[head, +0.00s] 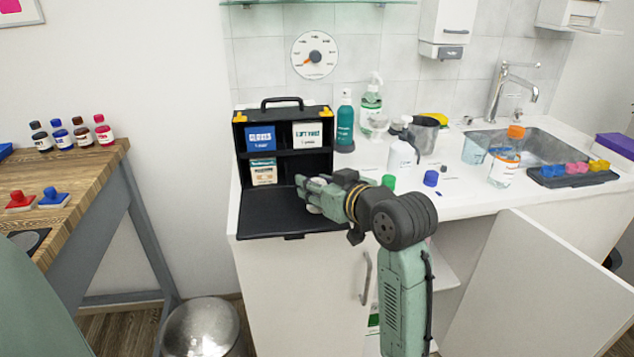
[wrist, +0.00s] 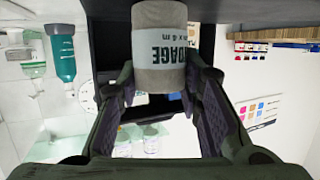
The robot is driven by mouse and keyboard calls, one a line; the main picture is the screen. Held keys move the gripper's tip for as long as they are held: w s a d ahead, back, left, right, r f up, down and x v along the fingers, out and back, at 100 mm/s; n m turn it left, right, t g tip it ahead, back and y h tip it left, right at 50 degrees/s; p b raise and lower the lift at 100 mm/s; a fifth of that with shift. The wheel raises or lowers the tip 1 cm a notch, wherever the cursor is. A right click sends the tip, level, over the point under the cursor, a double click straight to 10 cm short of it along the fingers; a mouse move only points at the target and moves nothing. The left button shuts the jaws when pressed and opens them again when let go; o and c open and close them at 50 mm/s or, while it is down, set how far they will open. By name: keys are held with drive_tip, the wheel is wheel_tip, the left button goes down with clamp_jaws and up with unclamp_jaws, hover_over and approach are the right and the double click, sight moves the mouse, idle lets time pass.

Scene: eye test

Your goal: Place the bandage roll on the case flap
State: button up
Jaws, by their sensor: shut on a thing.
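The bandage roll (wrist: 160,58) is a pale grey-beige cylinder with a white printed label, upside down in the wrist view. My gripper (wrist: 162,78) has one finger on each side of it and is shut on it. In the head view my gripper (head: 308,192) is over the right part of the case flap (head: 268,222), a flat black panel folded down in front of the open black case (head: 285,106). The roll is mostly hidden by my gripper there; I cannot tell whether it touches the flap.
The case shelves hold a blue box (head: 260,138), a white box (head: 307,135) and a beige box (head: 263,172). A teal bottle (head: 345,122) stands right of the case, and a white bottle (head: 402,155) further right. The flap's left part is clear.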

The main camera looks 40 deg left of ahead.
drive_tip(key=shift+f, duration=0.2)
drive_tip(key=o, duration=0.9)
drive_tip(key=shift+r, duration=0.1)
drive_tip(key=shift+o, duration=0.2)
